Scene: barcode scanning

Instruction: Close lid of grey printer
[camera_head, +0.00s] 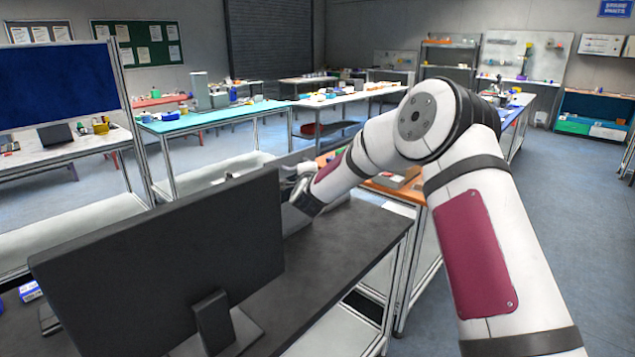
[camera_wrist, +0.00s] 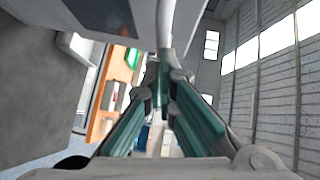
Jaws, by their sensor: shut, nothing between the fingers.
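My gripper (camera_wrist: 166,78) shows in the wrist view with its two teal fingers close together, shut and empty. In the head view my arm reaches left over the dark table, and my gripper (camera_head: 291,180) is partly hidden behind the black monitor. A pale grey body with a dark panel (camera_wrist: 98,14), which may be the grey printer, fills the top of the wrist view just beyond the fingertips. I cannot tell whether the fingers touch it. I cannot make out the printer or its lid in the head view; the monitor and my arm hide that area.
The black monitor (camera_head: 165,262) stands at the front of the dark table (camera_head: 345,250). An orange-topped bench (camera_head: 398,188) stands behind it. A turquoise table (camera_head: 215,118) and a white table (camera_head: 345,96) are farther back. Open floor (camera_head: 560,230) lies to the right.

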